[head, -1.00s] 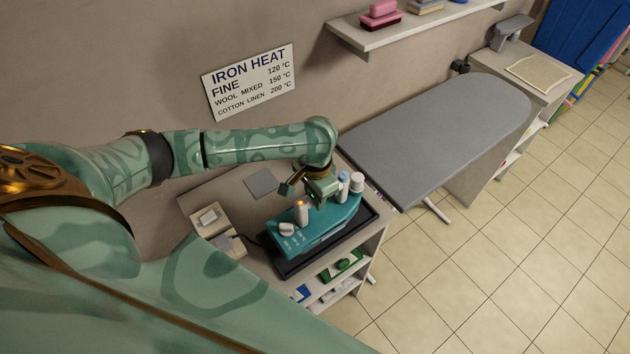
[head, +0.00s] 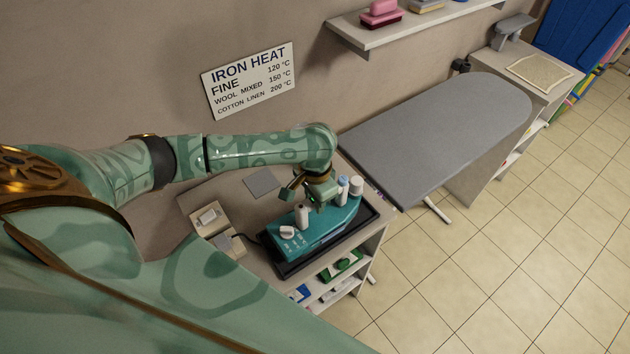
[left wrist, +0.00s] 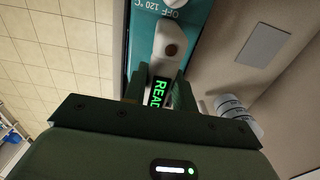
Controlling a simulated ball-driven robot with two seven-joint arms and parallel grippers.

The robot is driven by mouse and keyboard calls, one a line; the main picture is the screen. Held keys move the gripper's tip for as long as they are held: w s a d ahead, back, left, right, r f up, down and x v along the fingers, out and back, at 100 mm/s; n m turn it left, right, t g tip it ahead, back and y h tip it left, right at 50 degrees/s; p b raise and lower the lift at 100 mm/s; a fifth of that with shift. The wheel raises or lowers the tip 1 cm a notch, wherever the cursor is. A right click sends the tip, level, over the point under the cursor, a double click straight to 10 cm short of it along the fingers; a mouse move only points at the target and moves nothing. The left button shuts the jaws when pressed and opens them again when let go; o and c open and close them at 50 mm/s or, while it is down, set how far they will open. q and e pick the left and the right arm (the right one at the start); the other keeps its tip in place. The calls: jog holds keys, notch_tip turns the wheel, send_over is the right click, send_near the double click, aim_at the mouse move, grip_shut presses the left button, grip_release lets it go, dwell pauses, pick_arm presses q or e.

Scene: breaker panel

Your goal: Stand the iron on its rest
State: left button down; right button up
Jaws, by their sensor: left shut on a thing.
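The iron (head: 316,232) has a teal body with a white handle and a dial. It lies over a black tray (head: 287,270) on the side table; whether it touches the tray I cannot tell. My left gripper (head: 318,196) is over the iron from above, shut on its white handle. In the left wrist view the fingers (left wrist: 158,92) close around the handle (left wrist: 168,40), with a green lit display between them. The dial beside it reads OFF and 120 °C. The handle's lamp is dark brown. The palm hides much of the iron.
White bottles (head: 356,187) stand close beyond the iron. A grey square pad (head: 262,182) and small switch boxes (head: 210,217) are on the table. The grey ironing board (head: 430,135) is to the right. A heat sign (head: 250,80) hangs on the wall.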

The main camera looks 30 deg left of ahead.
pick_arm(q)
jog(key=shift+f, duration=0.45)
jog(key=c, duration=1.1)
grip_release()
jog(key=shift+o, duration=0.3)
jog(key=shift+s+f, duration=0.1)
notch_tip(320, 180, up, 16)
jog(key=p, duration=0.4)
jog(key=shift+r+p, duration=0.25)
jog(key=shift+p, duration=0.05)
jog(key=shift+d, duration=0.1)
